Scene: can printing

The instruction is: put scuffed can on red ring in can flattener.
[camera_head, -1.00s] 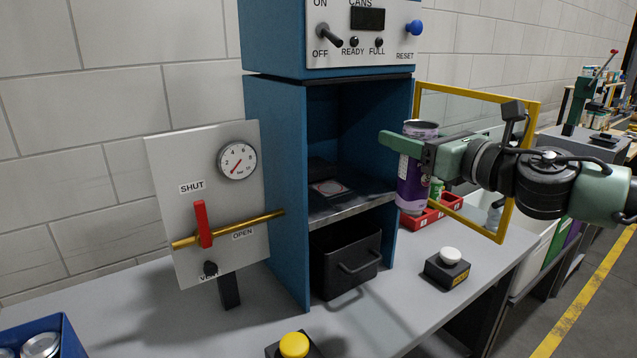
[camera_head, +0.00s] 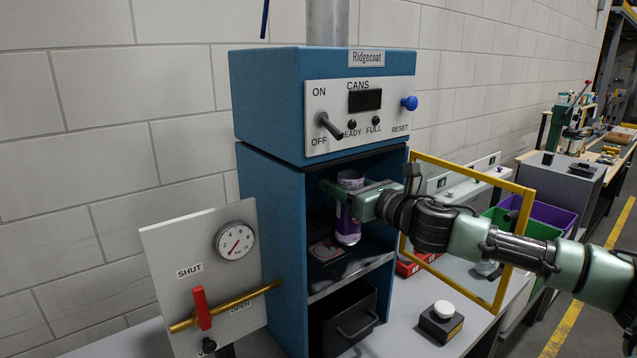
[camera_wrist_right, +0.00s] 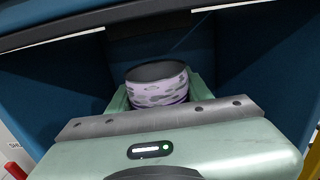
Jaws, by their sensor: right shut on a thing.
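The scuffed purple can (camera_head: 348,222) is upright in my right gripper (camera_head: 345,192), inside the opening of the blue can flattener (camera_head: 272,215). In the right wrist view the can (camera_wrist_right: 157,88) sits between both fingers of the gripper (camera_wrist_right: 160,100), its pale, patchy top band showing. The red ring (camera_head: 324,251) is on the chamber floor, to the left of the can's lower end. The can's base appears to be above or near the floor; I cannot tell whether it touches. My left gripper is not in view.
A yellow-framed clear door (camera_head: 497,290) stands open at the right of the flattener, close to my right arm. A black drawer (camera_head: 345,322) is below the chamber. A panel with a red lever (camera_head: 201,307) stands left. A white-button box (camera_head: 441,321) is on the bench.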

